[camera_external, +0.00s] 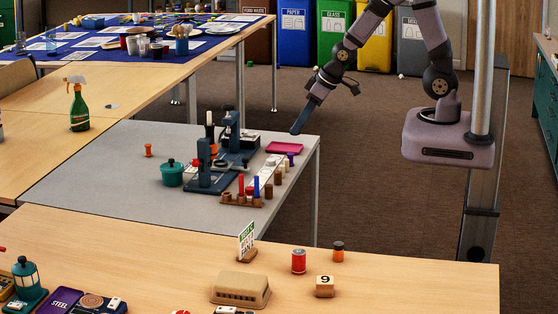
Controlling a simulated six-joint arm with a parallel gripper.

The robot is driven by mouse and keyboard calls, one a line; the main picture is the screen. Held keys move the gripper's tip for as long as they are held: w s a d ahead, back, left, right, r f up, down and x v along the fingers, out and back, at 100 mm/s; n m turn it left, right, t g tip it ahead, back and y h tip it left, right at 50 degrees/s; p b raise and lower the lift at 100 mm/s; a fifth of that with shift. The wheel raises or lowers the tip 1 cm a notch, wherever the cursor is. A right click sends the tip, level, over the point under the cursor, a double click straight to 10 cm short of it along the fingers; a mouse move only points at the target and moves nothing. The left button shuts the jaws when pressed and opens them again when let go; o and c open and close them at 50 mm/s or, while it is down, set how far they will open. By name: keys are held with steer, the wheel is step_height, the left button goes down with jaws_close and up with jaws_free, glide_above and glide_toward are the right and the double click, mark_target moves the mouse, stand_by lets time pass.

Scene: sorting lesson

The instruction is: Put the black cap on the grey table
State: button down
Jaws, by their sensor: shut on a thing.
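My gripper (298,128) hangs in the air near the right edge of the grey table (80,181), pointing down and to the left. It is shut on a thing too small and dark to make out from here. I cannot tell whether that is the black cap. The grey table is the lower table in the middle.
On the grey table stand a dark blue press-like fixture (204,160), a teal pot (172,175), a pink tray (284,148), an orange peg (148,150) and wooden holders with coloured pegs (241,187). The table's left and front parts are bare. Coloured bins (335,30) stand behind.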

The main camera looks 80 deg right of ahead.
steer(key=w+d+f+m+h+b, duration=0.1)
steer(key=w+d+f+m+b, duration=0.15)
steer(key=w+d+b, duration=0.5)
steer(key=w+d+f+m+h+b, duration=0.15)
steer(key=w+d+f, duration=0.25)
steer(key=w+d, duration=0.7)
steer(key=shift+y, duration=0.25)
steer(key=shift+s+d+f+p, duration=0.1)
steer(key=shift+s+f, duration=0.1)
steer(key=shift+f, duration=1.4)
steer(key=shift+s+d+f+p, duration=0.1)
steer(key=shift+s+f, duration=0.15)
steer(key=shift+f, duration=1.4)
steer(key=shift+s+d+f+p, duration=0.1)
steer(key=shift+s+f, duration=0.1)
steer(key=shift+f, duration=1.4)
steer(key=shift+f, duration=0.1)
steer(key=shift+f, duration=0.15)
steer(key=c, duration=1.6)
jaws_free()
